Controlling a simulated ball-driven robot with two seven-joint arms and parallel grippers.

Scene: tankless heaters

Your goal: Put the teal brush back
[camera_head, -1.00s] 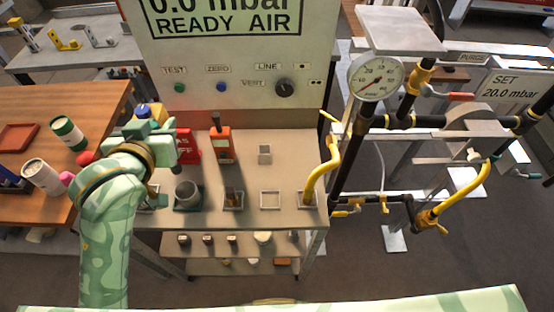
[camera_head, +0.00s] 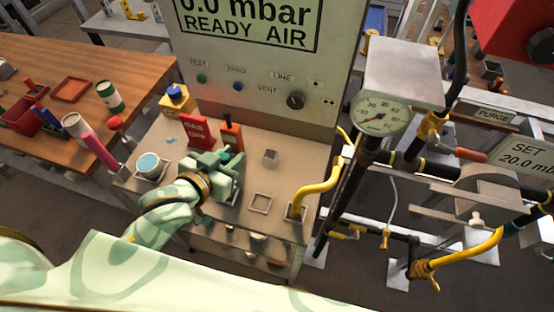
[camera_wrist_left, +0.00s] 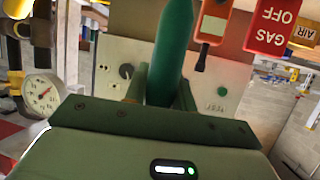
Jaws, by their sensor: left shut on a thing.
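My left gripper (camera_head: 222,165) is over the grey bench, right of a pot with pale blue contents (camera_head: 150,165). In the left wrist view it is shut on the teal brush (camera_wrist_left: 173,50), whose thick teal handle points up the picture between the fingers. In the head view the gripper and arm mostly hide the brush, and its far end cannot be made out. A square holder (camera_head: 262,203) on the bench is empty. My right gripper is not in view.
A red sign (camera_head: 197,131) and an orange handheld meter (camera_head: 231,134) stand behind the gripper. A yellow hose (camera_head: 320,190) rises at the bench's right, near a pressure gauge (camera_head: 381,112). A small grey block (camera_head: 270,157) lies on the bench.

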